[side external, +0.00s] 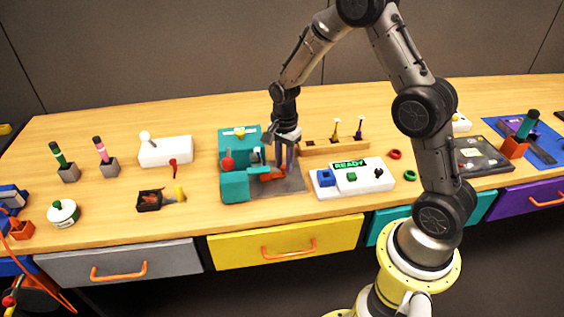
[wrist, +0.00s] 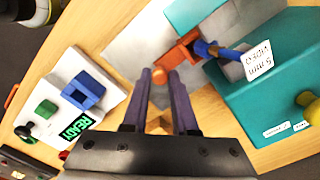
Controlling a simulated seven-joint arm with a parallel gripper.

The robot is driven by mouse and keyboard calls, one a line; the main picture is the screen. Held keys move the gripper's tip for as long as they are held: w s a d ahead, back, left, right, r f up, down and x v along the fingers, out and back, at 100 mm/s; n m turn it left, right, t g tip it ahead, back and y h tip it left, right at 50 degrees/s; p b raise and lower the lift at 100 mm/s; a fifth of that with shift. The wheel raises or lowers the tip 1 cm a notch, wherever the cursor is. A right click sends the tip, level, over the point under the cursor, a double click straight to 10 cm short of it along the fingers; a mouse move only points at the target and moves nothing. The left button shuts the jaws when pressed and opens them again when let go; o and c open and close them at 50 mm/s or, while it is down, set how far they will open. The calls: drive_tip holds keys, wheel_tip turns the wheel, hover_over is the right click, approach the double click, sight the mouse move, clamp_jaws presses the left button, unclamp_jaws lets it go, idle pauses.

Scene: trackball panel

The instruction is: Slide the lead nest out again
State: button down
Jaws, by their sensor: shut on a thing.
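The orange part, which I take to be the lead nest (wrist: 180,50), sits at the teal machine (wrist: 275,100) over a grey plate (wrist: 135,45). A rounded orange knob (wrist: 159,76) faces my gripper (wrist: 162,74), whose two purple-grey fingers close around it. A blue piece (wrist: 205,49) lies against the orange part on the machine's side. The fingertips' contact there is too small to make out.
A white panel (side external: 375,181) with a green READY display stands right of the machine. A wooden rack (side external: 320,149) with upright tools is behind it. A red knob (side external: 227,163) rises from the machine's left.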

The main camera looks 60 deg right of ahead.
drive_tip(key=s+d, duration=0.5)
drive_tip(key=shift+s+d+r, duration=0.1)
drive_tip(key=shift+d, duration=0.05)
drive_tip(key=c, duration=0.7)
unclamp_jaws()
